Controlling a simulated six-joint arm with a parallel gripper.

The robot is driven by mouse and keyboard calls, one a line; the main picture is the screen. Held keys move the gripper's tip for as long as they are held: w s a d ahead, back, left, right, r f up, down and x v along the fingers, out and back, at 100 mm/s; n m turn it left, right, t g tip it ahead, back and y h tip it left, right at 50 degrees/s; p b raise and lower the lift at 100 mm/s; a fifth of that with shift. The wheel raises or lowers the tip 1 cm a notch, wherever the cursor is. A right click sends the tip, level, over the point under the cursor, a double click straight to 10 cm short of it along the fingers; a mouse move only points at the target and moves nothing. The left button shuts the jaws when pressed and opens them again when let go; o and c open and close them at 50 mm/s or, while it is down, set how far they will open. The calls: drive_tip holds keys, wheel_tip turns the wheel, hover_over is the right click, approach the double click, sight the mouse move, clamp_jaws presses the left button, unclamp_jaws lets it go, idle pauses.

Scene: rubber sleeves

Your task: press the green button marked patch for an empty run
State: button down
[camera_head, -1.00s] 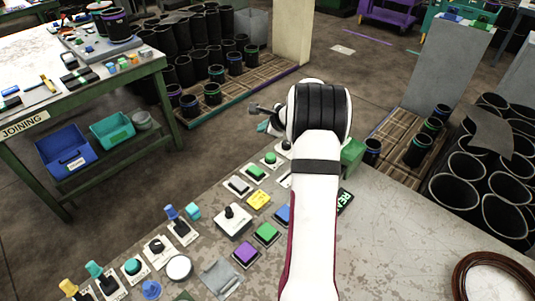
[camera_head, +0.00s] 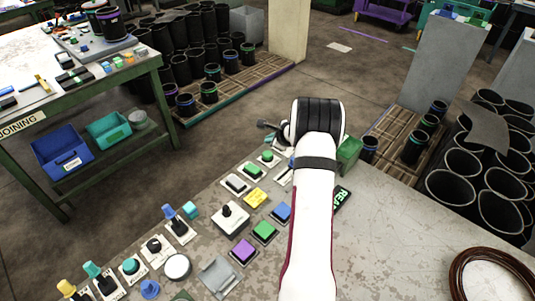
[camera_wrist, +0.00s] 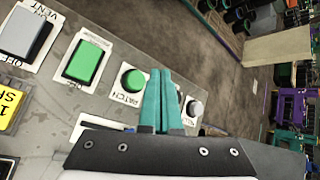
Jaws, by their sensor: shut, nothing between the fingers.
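The green button marked patch (camera_wrist: 133,82) is a round green cap on a white plate in the wrist view, with the word PATCH beside it. It also shows in the head view as a green button (camera_head: 267,157) near the far edge of the panel. My gripper (camera_wrist: 166,76) has teal fingers closed together, with nothing between them. In the wrist view the fingers stand just right of the green button and overlap the edge of its plate. Whether they touch anything is unclear. In the head view my wrist hides most of the gripper.
A rectangular green switch (camera_wrist: 88,61) and a grey vent switch (camera_wrist: 25,35) lie left of the button. Yellow (camera_head: 255,198), blue (camera_head: 282,213) and purple (camera_head: 242,251) buttons sit nearer on the panel.

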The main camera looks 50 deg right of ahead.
sight(270, 155)
drive_tip(key=shift+f, duration=1.7)
drive_tip(key=shift+f, duration=0.1)
idle(0.6)
drive_tip(key=shift+f, duration=0.3)
drive_tip(key=shift+f, duration=0.4)
idle(0.7)
drive_tip(key=shift+r, duration=0.8)
drive_tip(key=shift+r, duration=2.5)
drive_tip(key=shift+a, duration=0.1)
